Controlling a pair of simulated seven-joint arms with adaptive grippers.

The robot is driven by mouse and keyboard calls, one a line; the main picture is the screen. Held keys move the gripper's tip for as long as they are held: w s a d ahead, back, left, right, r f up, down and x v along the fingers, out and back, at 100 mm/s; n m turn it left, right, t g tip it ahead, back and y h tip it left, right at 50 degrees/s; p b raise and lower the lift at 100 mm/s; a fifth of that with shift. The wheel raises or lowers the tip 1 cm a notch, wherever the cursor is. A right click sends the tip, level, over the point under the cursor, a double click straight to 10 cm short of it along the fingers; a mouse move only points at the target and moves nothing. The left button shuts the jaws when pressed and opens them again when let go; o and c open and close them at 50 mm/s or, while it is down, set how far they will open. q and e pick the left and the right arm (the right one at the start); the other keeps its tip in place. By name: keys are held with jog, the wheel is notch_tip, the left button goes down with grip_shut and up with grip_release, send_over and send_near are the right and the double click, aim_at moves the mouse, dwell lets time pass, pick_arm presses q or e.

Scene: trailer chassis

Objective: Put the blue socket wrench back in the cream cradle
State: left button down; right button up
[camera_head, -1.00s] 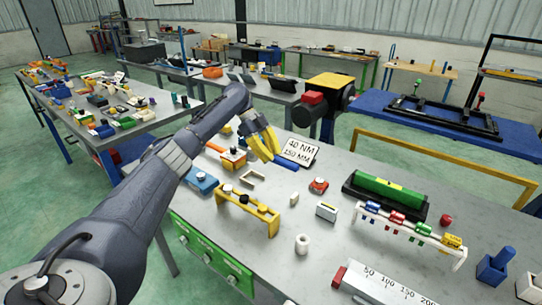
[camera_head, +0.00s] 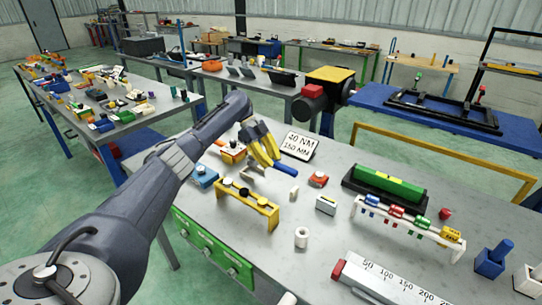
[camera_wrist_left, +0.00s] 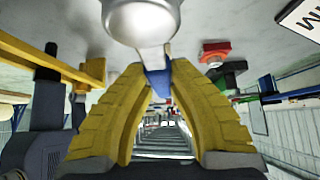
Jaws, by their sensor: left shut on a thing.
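My left gripper (camera_head: 274,162), with yellow fingers, is shut on the blue socket wrench (camera_head: 281,167) above the grey bench. A short blue end of the wrench shows at the fingertips. In the left wrist view the blue wrench (camera_wrist_left: 157,82) is between the fingertips (camera_wrist_left: 157,70); a large round silvery part (camera_wrist_left: 140,18) is just beyond them. My right gripper is not in view.
A "40 NM 150 MM" sign (camera_head: 298,145) stands behind right. A red-topped block (camera_head: 318,180), a white ring (camera_head: 301,237) and a rack of coloured pieces (camera_head: 408,222) are to the right.

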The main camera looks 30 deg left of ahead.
pick_arm(q)
jog(key=shift+f, duration=2.55)
jog(key=c, duration=0.7)
grip_release()
jog(key=shift+f, duration=0.1)
jog(key=shift+r, duration=4)
